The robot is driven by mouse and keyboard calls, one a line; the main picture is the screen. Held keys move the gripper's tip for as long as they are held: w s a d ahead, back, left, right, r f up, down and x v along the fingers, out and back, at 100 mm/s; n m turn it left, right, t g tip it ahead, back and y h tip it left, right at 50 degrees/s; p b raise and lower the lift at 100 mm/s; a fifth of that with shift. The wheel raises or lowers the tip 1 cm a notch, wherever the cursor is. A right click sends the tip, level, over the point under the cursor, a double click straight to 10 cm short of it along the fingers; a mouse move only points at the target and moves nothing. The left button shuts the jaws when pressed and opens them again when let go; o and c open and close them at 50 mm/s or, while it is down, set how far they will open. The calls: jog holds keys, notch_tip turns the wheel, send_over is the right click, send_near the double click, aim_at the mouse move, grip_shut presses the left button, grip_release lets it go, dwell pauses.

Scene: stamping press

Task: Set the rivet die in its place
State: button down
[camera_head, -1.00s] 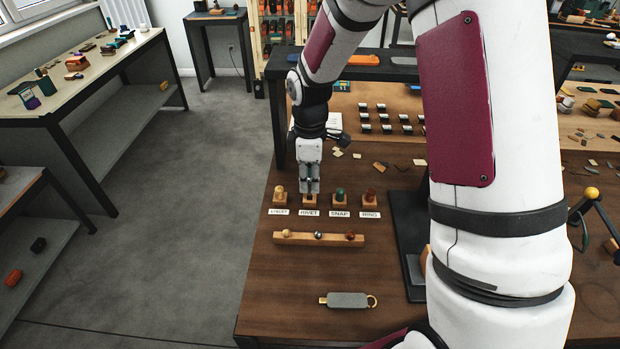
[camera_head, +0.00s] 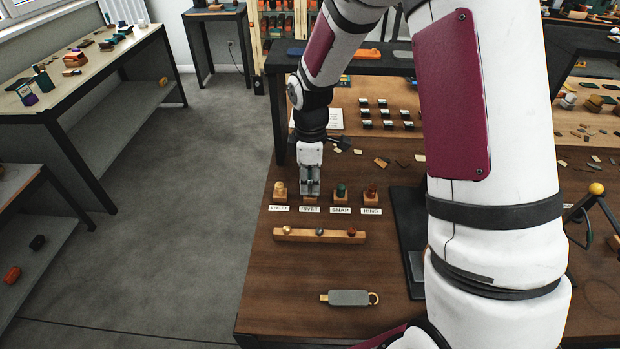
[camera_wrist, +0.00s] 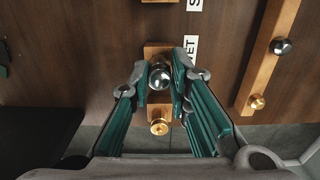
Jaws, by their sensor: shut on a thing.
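My gripper (camera_head: 310,192) points down at the wooden block (camera_head: 311,200) behind the RIVET label (camera_head: 310,210). In the wrist view my gripper (camera_wrist: 160,83) has its green-padded fingers closed on both sides of a round silver knob, the rivet die (camera_wrist: 160,77). The die is over the wooden block (camera_wrist: 152,51) beside the label (camera_wrist: 190,48). The die's lower end is hidden, so I cannot tell whether it is fully seated. In the head view the fingers hide the die.
The neighbouring blocks hold a brass die (camera_head: 279,189), a green-topped die (camera_head: 341,191) and a reddish-brown one (camera_head: 371,192).

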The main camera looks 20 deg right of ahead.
jog(key=shift+f, duration=0.25)
jog(key=c, duration=1.4)
grip_release()
notch_tip(320, 180, up, 12)
jog(key=shift+r, duration=0.1)
jog(key=s+r+m+t, duration=0.2)
jog(key=s+r+m, duration=0.4)
jog(key=s+r, duration=0.4)
jog(key=s+r+m+t, duration=0.1)
jog(key=s+m, duration=0.1)
jog(key=s, duration=0.2)
jog(key=s+r+m+t, duration=0.1)
jog(key=s+m, duration=0.2)
jog(key=s, duration=0.2)
jog(key=s+r+m+t, duration=0.1)
jog(key=s+m, duration=0.1)
jog(key=s, duration=0.3)
jog(key=shift+s+d+r, duration=0.1)
jog(key=shift+s+r, duration=0.05)
